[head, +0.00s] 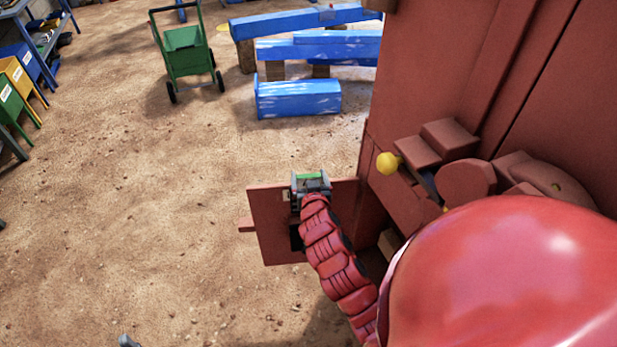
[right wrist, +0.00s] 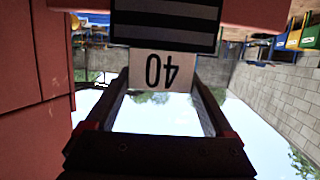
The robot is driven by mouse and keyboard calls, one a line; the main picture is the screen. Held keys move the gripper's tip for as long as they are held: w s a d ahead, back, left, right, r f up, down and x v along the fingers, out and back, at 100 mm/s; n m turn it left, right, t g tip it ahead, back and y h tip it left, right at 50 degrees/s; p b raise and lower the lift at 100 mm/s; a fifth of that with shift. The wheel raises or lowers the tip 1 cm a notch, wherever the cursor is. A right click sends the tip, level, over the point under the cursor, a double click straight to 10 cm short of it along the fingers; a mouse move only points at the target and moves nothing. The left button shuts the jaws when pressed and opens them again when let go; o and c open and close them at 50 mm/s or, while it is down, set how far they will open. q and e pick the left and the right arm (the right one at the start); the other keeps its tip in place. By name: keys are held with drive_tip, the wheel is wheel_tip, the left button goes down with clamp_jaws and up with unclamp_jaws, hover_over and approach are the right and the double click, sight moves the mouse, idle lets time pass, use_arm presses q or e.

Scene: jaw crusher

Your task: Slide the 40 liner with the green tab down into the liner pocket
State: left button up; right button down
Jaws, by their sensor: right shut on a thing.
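My right gripper (head: 311,186) is at the top of the red-brown plate beside the machine, with a green tab (head: 309,176) between its fingers. In the right wrist view, its two fingers stand either side of a pale plate marked 40 (right wrist: 160,70), which reads upside down; the gripper is shut on this liner. The liner pocket seems to be in the red-brown plate (head: 270,215), with a dark opening below the gripper, partly hidden by my arm. How deep the liner sits cannot be told. My left gripper is not clearly seen.
The red-brown crusher body (head: 510,70) fills the right side, with a yellow knob (head: 387,163) close to my arm. Blue beams (head: 298,98) and a green cart (head: 186,52) stand at the back. Open dirt ground lies left of the plate.

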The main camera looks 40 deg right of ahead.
drive_tip(key=shift+f+b, duration=1.7)
drive_tip(key=shift+f, duration=0.55)
drive_tip(key=shift+f+b, duration=2.45)
drive_tip(key=shift+f, duration=0.15)
wheel_tip(320, 180, down, 11)
drive_tip(key=b, duration=0.9)
idle(1.7)
